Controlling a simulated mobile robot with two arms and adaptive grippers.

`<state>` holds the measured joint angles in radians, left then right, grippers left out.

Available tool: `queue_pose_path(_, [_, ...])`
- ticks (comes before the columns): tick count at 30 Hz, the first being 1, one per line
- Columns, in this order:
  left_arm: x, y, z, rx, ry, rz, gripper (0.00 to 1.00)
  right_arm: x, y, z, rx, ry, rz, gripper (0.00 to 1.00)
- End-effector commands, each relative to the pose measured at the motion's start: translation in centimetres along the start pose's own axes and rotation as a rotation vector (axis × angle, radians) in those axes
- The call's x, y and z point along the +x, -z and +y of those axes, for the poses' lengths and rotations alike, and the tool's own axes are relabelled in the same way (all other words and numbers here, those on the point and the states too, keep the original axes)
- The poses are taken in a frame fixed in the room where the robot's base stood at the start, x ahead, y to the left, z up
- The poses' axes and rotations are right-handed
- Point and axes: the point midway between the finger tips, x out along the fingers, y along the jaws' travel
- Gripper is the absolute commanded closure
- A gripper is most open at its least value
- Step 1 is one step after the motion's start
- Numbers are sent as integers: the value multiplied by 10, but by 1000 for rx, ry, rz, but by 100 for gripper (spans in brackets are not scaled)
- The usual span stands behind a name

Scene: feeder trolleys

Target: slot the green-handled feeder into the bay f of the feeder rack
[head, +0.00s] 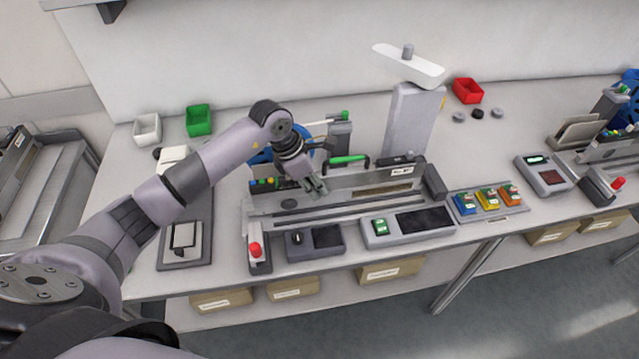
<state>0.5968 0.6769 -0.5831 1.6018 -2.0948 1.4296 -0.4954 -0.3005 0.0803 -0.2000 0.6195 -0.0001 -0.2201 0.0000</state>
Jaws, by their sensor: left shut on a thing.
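The green-handled feeder shows its green handle (346,160) above a long grey body on the bench, near the middle of the head view. My left gripper (320,193) is in front of the body, to the left of and below the green handle. Its fingers are shut, apparently on part of the feeder; the exact contact is too small to tell. A blue reel (263,156) shows partly behind my left arm. No bay letter f can be read. My right gripper is not in view.
A red-topped post (255,250) and small dark-screened devices (410,226) line the bench's front edge. A grey column (408,120) stands behind. Blue, yellow and orange blocks (487,197) sit to the right. Green (199,120) and red (467,91) bins stand at the back.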

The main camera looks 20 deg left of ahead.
Motion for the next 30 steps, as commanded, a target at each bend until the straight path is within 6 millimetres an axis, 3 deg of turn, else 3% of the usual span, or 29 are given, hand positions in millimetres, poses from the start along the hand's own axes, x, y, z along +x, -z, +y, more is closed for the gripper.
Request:
queue_pose_path(7, [-2, 8, 1, -1, -1, 3, 100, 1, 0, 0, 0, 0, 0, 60])
queue_pose_path(8, [-3, 8, 0, -1, -1, 3, 80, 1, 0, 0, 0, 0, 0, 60])
queue_pose_path(18, [-2, 6, 0, -1, 0, 1, 57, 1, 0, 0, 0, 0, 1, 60])
queue_pose_path(30, [-10, 6, 1, 1, -3, -1, 57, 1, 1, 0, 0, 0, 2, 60])
